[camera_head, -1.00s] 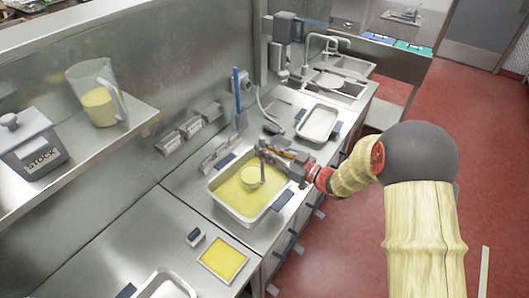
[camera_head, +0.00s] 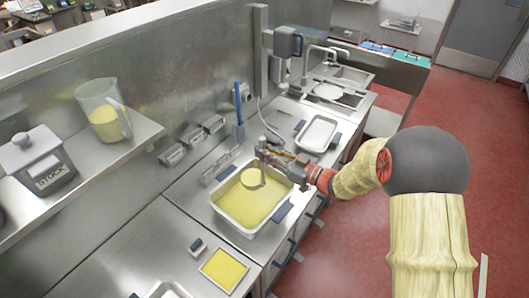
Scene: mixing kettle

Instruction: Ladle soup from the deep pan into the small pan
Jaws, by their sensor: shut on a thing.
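The deep pan (camera_head: 231,222) is a metal rectangular pan with yellow soup in it, at the middle of the counter. My gripper (camera_head: 273,157) is shut on the ladle (camera_head: 262,158) by its upright handle. The ladle's round bowl (camera_head: 252,179) shows yellow over the far part of the deep pan; its exact height above the soup is hard to tell. A smaller empty metal pan (camera_head: 318,132) lies farther back on the counter. Part of another metal pan (camera_head: 166,291) shows at the bottom edge. I cannot tell which is the small pan.
A square yellow-filled tray (camera_head: 224,270) sits in front of the deep pan. A blue-handled utensil (camera_head: 239,110) stands by the wall. A jug (camera_head: 103,111) and a STOCK container (camera_head: 40,162) are on the left shelf. A sink (camera_head: 340,93) is at the back.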

